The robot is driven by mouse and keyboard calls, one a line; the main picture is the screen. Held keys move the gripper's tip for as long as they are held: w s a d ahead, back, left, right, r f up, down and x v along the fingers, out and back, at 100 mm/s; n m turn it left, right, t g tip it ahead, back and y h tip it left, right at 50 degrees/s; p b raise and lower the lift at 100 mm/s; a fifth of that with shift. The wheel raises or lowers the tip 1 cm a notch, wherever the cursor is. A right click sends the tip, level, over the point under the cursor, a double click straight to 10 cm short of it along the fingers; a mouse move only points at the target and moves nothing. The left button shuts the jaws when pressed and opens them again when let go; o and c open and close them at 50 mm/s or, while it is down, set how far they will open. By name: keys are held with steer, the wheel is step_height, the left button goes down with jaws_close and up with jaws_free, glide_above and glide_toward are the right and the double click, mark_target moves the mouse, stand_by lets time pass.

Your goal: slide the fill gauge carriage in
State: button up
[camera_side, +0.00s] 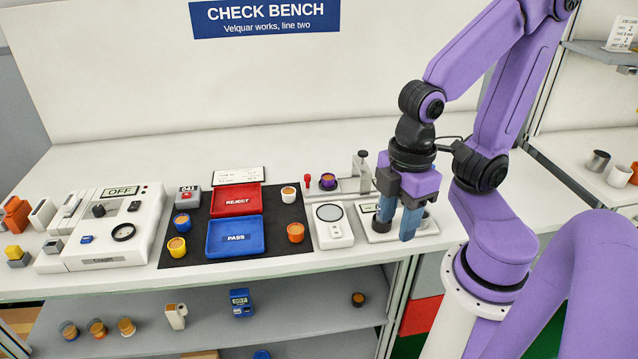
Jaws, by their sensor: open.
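The fill gauge (345,187) is a pale low base at the back of the bench's middle, with a grey upright post (362,168) at its right end. A small purple pot with an orange-brown top (328,181) sits toward its left end, apart from the post. A red-knobbed handle (307,181) stands just left of the pot; it looks like part of the carriage. My gripper (397,224) points down to the right of the gauge, apart from it, with blue fingers spread and nothing seen between them. It partly hides a small white scale (378,237) below.
A white meter (333,225) stands in front of the gauge. Red (236,199) and blue (235,237) trays and several small pots lie on a dark mat (270,245) to the left. The bench behind is clear.

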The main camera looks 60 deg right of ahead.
steer(key=w+a+r+m, duration=0.15)
steer(key=w+m, duration=0.25)
steer(key=w, duration=0.7)
steer(key=m, duration=0.8)
glide_above(308, 175)
step_height(308, 175, down, 16)
steer(key=shift+w+f, duration=0.1)
jaws_close()
